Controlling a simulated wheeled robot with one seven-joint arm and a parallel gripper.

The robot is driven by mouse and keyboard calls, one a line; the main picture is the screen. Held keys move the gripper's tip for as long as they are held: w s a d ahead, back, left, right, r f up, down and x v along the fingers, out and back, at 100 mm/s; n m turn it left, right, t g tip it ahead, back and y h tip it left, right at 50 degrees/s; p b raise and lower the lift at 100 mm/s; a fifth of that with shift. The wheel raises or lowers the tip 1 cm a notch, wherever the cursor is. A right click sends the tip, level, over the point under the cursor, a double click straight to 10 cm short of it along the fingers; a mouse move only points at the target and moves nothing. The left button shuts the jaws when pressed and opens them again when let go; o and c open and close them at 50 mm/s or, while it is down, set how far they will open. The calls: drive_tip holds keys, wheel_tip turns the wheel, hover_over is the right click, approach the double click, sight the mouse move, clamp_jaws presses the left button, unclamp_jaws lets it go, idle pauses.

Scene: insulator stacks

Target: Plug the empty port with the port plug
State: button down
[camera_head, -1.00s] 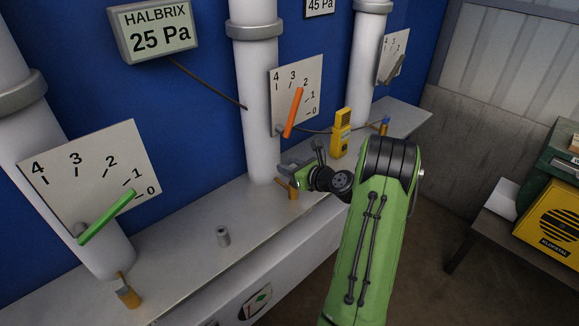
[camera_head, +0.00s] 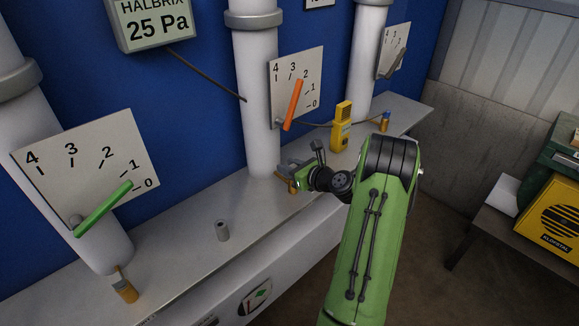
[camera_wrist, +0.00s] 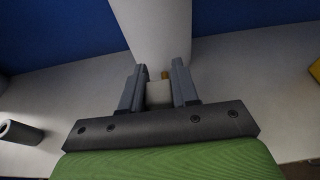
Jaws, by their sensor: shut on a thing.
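My gripper (camera_head: 288,171) is at the foot of the middle white pipe (camera_head: 262,140), just above a brass fitting (camera_head: 293,187) on the ledge. In the wrist view the gripper (camera_wrist: 158,80) has its fingers on both sides of a pale grey piece (camera_wrist: 159,95). A bit of brass (camera_wrist: 166,74) shows just beyond that piece; I cannot tell whether they touch. Another brass fitting (camera_head: 125,288) stands by the left pipe, and one with a blue top (camera_head: 384,122) by the right pipe.
The grey ledge (camera_head: 185,245) runs along the blue wall. A yellow handheld device (camera_head: 341,127) stands right of my gripper. Gauge plates with a green lever (camera_head: 103,209) and an orange lever (camera_head: 293,104) face out. A yellow box (camera_head: 552,225) is at right.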

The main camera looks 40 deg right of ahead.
drive_tip(key=shift+f, duration=0.35)
drive_tip(key=c, duration=0.8)
unclamp_jaws()
drive_tip(key=v, duration=1.5)
drive_tip(key=shift+s+a+r, duration=0.1)
drive_tip(key=shift+s+r, duration=0.05)
drive_tip(key=shift+s, duration=0.25)
